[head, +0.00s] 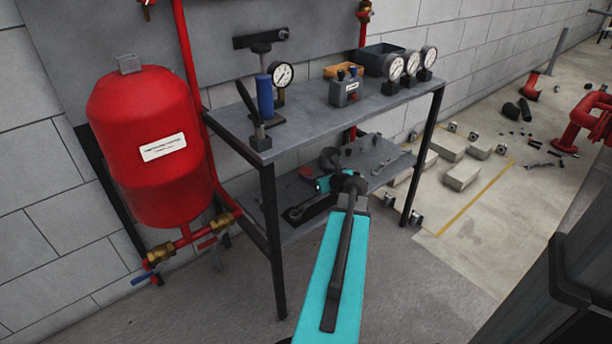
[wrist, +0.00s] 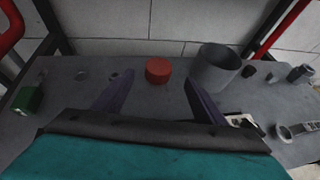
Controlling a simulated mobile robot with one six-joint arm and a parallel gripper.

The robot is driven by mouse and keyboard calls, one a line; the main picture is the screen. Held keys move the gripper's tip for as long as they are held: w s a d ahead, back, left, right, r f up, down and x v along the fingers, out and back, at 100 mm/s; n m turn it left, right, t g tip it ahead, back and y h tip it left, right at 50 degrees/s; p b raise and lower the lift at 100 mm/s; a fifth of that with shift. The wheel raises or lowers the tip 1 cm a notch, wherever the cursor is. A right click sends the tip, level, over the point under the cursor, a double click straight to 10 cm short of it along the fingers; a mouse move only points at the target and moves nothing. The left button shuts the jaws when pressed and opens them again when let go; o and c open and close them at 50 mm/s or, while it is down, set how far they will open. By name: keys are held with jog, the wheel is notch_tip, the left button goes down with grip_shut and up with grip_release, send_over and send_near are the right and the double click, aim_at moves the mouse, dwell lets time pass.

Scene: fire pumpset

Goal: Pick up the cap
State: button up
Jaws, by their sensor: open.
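A red cap (wrist: 158,70), short and round, stands on the grey lower shelf in the wrist view. In the head view a small red thing (head: 306,171) on the lower shelf looks like the same cap. My gripper (wrist: 158,84) is open and empty, with its two dark fingers apart. The cap shows between and just beyond the fingertips, and neither finger appears to touch it. In the head view my teal arm reaches to the lower shelf and its fingers are hard to make out.
A grey open cylinder (wrist: 214,68) stands close to the right finger. A green block (wrist: 28,98) lies at the left and a metal ring-ended part (wrist: 283,130) at the right. The bench top (head: 310,120) is above the lower shelf, with black legs at its corners.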

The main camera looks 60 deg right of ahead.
aim_at(307, 172)
jog(key=shift+x, duration=1.1)
jog(key=shift+b+x, duration=1.45)
jog(key=shift+x, duration=1.15)
jog(key=shift+w, duration=0.1)
jog(key=c, duration=1.2)
